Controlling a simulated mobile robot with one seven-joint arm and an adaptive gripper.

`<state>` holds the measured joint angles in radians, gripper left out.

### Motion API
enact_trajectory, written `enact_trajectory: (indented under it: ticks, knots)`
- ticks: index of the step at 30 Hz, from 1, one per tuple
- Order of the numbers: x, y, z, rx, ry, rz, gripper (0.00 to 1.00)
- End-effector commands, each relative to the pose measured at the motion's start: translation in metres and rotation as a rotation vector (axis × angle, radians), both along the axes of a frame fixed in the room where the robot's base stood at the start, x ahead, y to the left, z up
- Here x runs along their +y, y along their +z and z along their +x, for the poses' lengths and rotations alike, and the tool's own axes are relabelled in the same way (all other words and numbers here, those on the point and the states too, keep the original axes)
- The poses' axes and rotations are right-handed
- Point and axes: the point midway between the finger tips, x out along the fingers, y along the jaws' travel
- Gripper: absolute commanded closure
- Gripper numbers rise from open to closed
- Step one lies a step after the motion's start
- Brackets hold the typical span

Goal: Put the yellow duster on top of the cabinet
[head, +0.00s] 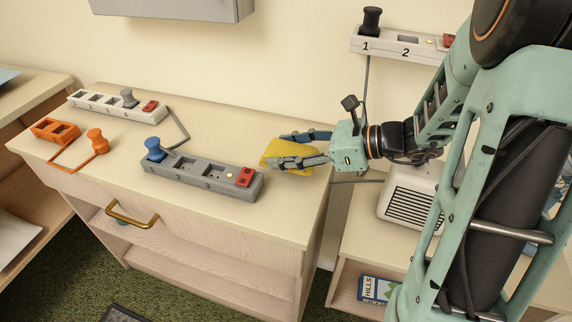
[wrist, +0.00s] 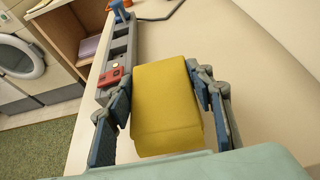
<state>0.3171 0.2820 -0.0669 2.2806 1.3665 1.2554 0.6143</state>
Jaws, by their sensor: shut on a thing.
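The yellow duster (head: 290,149) is a block held between the two blue-grey fingers of my gripper (head: 281,150) in the head view. In the wrist view the duster (wrist: 166,100) fills the space between the fingers, one on each side. The pale wood cabinet (head: 225,126) has a cream top. The duster is over or on the right end of that top; I cannot tell whether it touches the surface. Its underside is hidden.
A grey power strip (head: 205,174) with a blue plug lies close left of the duster. A white strip (head: 110,103) and an orange socket piece (head: 55,130) are further left. A white vented box (head: 410,200) stands on the lower unit at right. The top behind the strips is mostly clear.

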Motion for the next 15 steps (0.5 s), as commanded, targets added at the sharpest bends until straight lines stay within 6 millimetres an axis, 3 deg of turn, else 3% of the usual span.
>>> enact_trajectory:
  ticks: [1, 6, 15]
  knots:
    - [0.001, -0.011, 0.001, 0.0, 0.001, 0.0, 0.75]
    - [0.0, -0.031, 0.0, 0.001, 0.001, 0.0, 0.75]
    - [0.0, -0.031, 0.0, 0.0, 0.001, 0.0, 0.75]
